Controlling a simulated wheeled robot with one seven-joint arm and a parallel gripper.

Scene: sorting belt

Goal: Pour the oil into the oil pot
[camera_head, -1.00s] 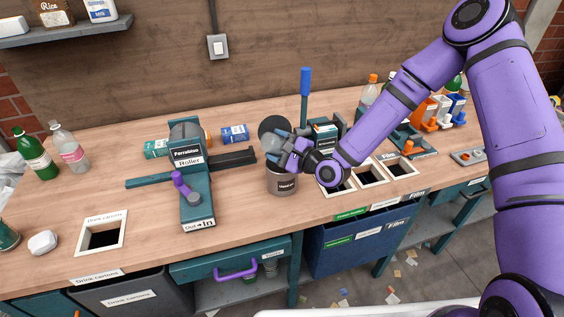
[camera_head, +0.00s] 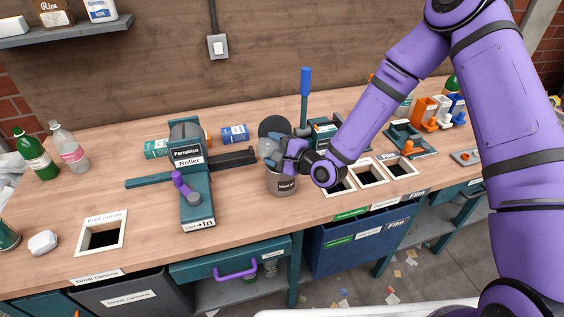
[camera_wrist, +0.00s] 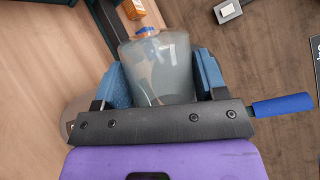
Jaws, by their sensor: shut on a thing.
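My gripper (camera_head: 284,151) is shut on a translucent grey container (camera_head: 267,148), which also shows between the blue finger pads in the wrist view (camera_wrist: 158,72). The container looks tilted and is over the mouth of the grey oil pot (camera_head: 282,184), which carries a dark label that seems to read "Used oil". Part of the pot shows at the left behind the gripper in the wrist view (camera_wrist: 74,112). The pot stands upright on the bench; its opening is mostly hidden by the container and fingers. I cannot see whether oil is flowing.
The Ferrablue roller (camera_head: 187,158) stands left of the pot. A device with a blue-handled lever (camera_head: 306,82) stands just behind. Framed bench openings (camera_head: 368,173) lie right of the pot. A clear bottle (camera_head: 68,148) and a green bottle (camera_head: 35,154) stand far left.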

